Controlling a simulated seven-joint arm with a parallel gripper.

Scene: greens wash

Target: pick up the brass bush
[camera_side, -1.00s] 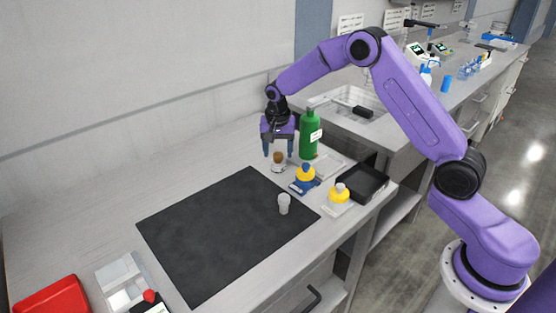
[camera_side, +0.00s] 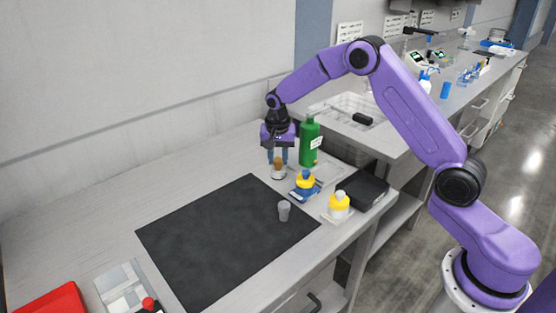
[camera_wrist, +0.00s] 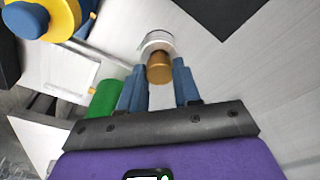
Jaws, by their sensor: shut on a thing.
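The brass bush (camera_side: 278,162) is a small brown-gold cylinder. It stands on or in a small whitish holder (camera_side: 279,174) behind the far right corner of the dark mat; I cannot tell which. My gripper (camera_side: 278,160) points down with its blue fingers closed on the bush's two sides. In the wrist view the bush (camera_wrist: 159,70) sits between the fingertips (camera_wrist: 160,72), with the whitish holder (camera_wrist: 157,42) just beyond it. I see no clear gap between bush and holder.
A green bottle (camera_side: 309,142) stands close to the right of my gripper. A grey cup (camera_side: 284,211) stands on the dark mat (camera_side: 215,240), which is otherwise clear.

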